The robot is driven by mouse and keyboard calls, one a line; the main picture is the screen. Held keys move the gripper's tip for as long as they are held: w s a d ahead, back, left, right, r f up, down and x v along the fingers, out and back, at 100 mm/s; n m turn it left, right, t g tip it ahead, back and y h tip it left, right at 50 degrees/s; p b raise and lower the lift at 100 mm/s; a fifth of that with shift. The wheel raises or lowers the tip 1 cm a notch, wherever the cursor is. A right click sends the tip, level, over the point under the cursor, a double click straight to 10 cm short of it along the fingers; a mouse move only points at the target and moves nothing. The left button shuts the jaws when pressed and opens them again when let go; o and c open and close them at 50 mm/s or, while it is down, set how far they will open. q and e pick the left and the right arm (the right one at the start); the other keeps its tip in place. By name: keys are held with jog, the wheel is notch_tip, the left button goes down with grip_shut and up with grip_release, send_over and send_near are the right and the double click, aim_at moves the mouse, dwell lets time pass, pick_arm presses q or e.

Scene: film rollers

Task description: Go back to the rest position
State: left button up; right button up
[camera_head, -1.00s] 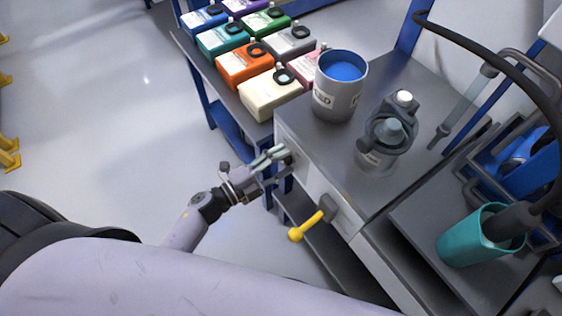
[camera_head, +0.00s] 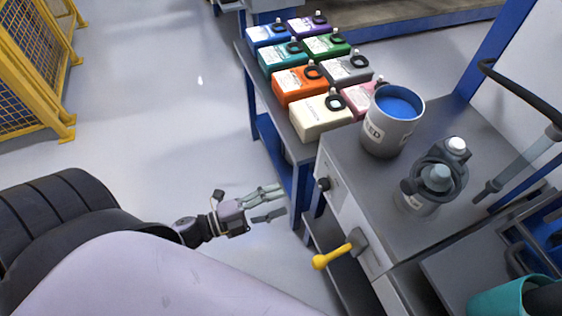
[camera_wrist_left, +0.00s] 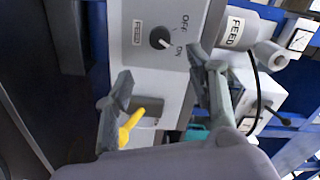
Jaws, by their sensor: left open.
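My left gripper (camera_head: 272,203) is open and empty in the head view, in free air to the left of the grey workbench's front. In the left wrist view its two fingers (camera_wrist_left: 165,92) are spread, with the bench's white front panel behind them. That panel carries a black knob (camera_wrist_left: 161,38) marked OFF and ON, which also shows in the head view (camera_head: 323,184). A yellow-handled lever (camera_head: 334,256) sticks out of the panel below the knob. My right gripper does not show.
A white FEED bucket (camera_head: 378,137) of blue contents and a grey pump-like bottle (camera_head: 418,200) stand on the bench. Several coloured canisters (camera_head: 300,83) fill the shelf behind. A teal cup (camera_head: 492,301) is at lower right. Yellow fencing (camera_head: 38,70) stands at left; the floor between is clear.

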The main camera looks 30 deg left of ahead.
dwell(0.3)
pick_arm(q)
jog(key=s+a+f+n+g+y+p, duration=0.15)
jog(key=a+f+n+y, duration=0.35)
jog(key=f, duration=0.6)
jog(key=s+a+f+n+g+y+p, duration=0.15)
jog(key=f+n+y, duration=0.25)
jog(key=f+n, duration=0.5)
jog(key=s+d+f+n+g+y, duration=0.1)
jog(key=s+f+n+g, duration=0.1)
jog(key=s+f+g, duration=0.3)
jog(key=s+d+f+n+g+y, duration=0.1)
jog(key=s+f+g, duration=0.4)
jog(key=s+f, duration=0.7)
jog(key=s+d+n, duration=0.1)
jog(key=s+n, duration=0.1)
jog(key=s, duration=0.6)
jog(key=shift+d+f+p, duration=0.2)
jog(key=shift+f+p, duration=0.15)
